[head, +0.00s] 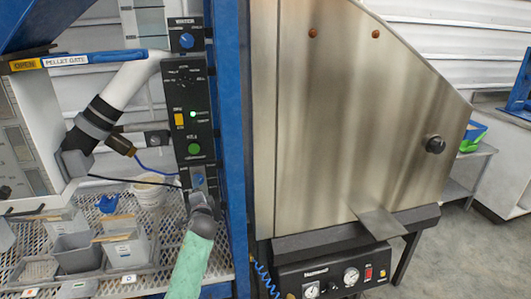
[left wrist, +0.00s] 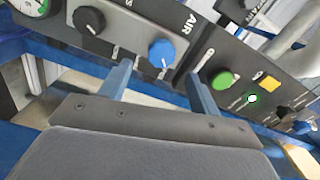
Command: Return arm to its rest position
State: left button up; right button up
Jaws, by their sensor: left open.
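My left gripper (left wrist: 158,72) shows two blue fingers spread apart with nothing between them in the left wrist view. A blue knob (left wrist: 162,52) on the panel marked AIR lies just beyond the gap; contact cannot be told. A black knob (left wrist: 89,20) is left of it, and a green button (left wrist: 222,81) is to the right. In the head view, my left gripper (head: 203,200), above a green-sleeved arm, is in front of the lower control panel, close below the blue knob (head: 198,180). The fingertips are hard to make out there. My right gripper is not in view.
The black control panel (head: 182,90) is beside a blue post (head: 226,120). A steel hopper (head: 340,110) stands to the right with a gauge box (head: 335,277) below. Grey bins (head: 75,252) sit on a mesh shelf at left. A white pipe (head: 128,80) runs above.

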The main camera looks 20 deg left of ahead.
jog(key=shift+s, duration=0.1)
pick_arm(q)
jog(key=s+d+f+n+g+h+p, duration=0.1)
jog(key=s+d+f+n+g+h, duration=0.3)
jog(key=s+d, duration=0.5)
jog(key=s+d+f+n+g+h, duration=0.35)
jog(key=s+d, duration=0.45)
jog(key=d, duration=0.3)
jog(key=s+d+f+g+h+p, duration=0.1)
jog(key=s+d+f, duration=0.2)
jog(key=s, duration=0.7)
jog(key=s+d+f+g+h, duration=0.1)
jog(key=s+d+f, duration=0.3)
jog(key=s, duration=0.6)
jog(key=s+d+f+g+h+p, duration=0.1)
jog(key=s+d+f+g+h, duration=0.1)
jog(key=s+d, duration=0.5)
jog(key=s+f+g, duration=0.1)
jog(key=s+f, duration=0.1)
jog(key=s, duration=0.2)
jog(key=shift+m+p, duration=0.35)
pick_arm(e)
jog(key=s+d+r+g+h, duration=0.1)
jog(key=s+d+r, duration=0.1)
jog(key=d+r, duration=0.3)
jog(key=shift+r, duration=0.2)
pick_arm(q)
jog(key=shift+d+f+g, duration=0.1)
jog(key=shift+f+g, duration=0.05)
jog(key=shift+g, duration=0.1)
